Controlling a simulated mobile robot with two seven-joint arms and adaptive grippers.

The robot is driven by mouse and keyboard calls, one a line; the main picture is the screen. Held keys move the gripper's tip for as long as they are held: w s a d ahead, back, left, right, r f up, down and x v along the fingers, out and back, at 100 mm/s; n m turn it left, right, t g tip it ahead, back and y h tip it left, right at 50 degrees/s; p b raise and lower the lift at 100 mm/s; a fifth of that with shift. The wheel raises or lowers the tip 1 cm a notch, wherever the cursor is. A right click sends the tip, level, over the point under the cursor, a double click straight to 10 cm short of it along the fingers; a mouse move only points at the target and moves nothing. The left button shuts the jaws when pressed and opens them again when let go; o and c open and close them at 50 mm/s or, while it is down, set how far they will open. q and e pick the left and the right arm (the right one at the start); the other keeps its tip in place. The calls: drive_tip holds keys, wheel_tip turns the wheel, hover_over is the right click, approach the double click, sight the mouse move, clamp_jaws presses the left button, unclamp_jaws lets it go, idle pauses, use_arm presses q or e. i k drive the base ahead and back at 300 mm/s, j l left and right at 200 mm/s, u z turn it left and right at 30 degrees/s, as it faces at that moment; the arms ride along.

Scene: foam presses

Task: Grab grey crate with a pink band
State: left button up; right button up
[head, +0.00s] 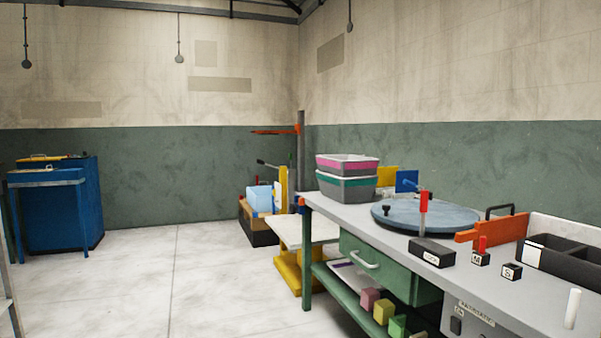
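The grey crate with a pink band (347,164) shows in the head view, near the far end of the workbench. It is stacked on a second grey crate with a green band (346,183), which stands on the bench top. The inside of the upper crate is mostly hidden from this height. Neither of my grippers shows in the view.
The long grey bench top (345,207) runs along the right, with a round blue-grey disc (425,217), small labelled blocks and a black divided tray (560,258). A blue cabinet (62,205) stands far left. The floor (175,285) at left and centre is clear.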

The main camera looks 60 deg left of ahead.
sight(339, 165)
drive_tip(key=u, duration=1.55)
drive_tip(key=i+j+u, duration=0.3)
drive_tip(key=i, duration=0.3)
drive_tip(key=i+u, duration=0.3)
drive_tip(key=i, duration=1.15)
drive_tip(key=i+j, duration=0.1)
drive_tip(key=i, duration=0.75)
drive_tip(key=i+z, duration=0.45)
drive_tip(key=i+j+z, duration=0.25)
drive_tip(key=z, duration=0.15)
drive_tip(key=i+j+z, duration=0.3)
drive_tip(key=z, duration=0.15)
drive_tip(key=i+j+z, duration=0.5)
drive_tip(key=j+z, duration=0.35)
